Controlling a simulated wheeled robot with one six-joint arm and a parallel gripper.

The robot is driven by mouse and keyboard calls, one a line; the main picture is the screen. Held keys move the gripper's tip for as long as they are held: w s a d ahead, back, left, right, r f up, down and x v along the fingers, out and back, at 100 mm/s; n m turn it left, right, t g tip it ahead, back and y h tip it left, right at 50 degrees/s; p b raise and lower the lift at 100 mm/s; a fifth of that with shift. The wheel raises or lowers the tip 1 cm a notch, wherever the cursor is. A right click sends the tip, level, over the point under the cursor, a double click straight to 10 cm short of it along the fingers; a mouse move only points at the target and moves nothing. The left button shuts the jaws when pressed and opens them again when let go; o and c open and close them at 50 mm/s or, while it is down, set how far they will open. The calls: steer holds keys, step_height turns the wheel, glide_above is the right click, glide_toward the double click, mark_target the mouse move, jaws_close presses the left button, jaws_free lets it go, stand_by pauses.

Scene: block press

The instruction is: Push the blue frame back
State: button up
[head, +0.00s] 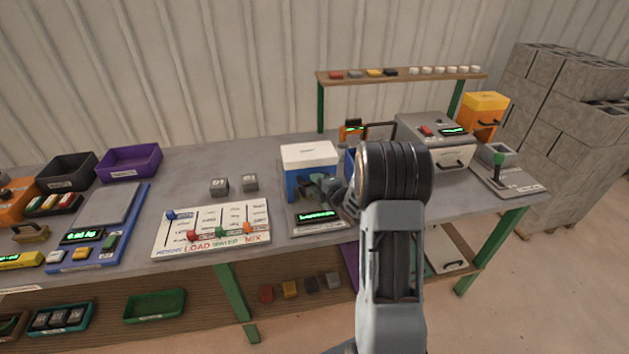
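The blue frame (293,184) stands on the workbench near the middle of the head view, with a white block-like top (308,154). A grey base with a green-lit display (317,216) lies in front of it. My gripper (316,188) is at the front of the blue frame, close to its lower right part. I cannot tell whether it touches the frame. The fingers are small and dark here, and their opening does not show clearly. My arm hides the area right of the frame, where another bit of blue (350,163) shows.
A white board with coloured sliders (212,228) and two grey cubes (219,187) lie to the left. A grey machine (437,140) and a lever device (505,175) stand to the right. A raised shelf (400,78) is behind. The bench (200,160) is clear behind the cubes.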

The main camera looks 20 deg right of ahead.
steer(key=shift+x, duration=0.85)
steer(key=shift+c, duration=0.3)
jaws_close()
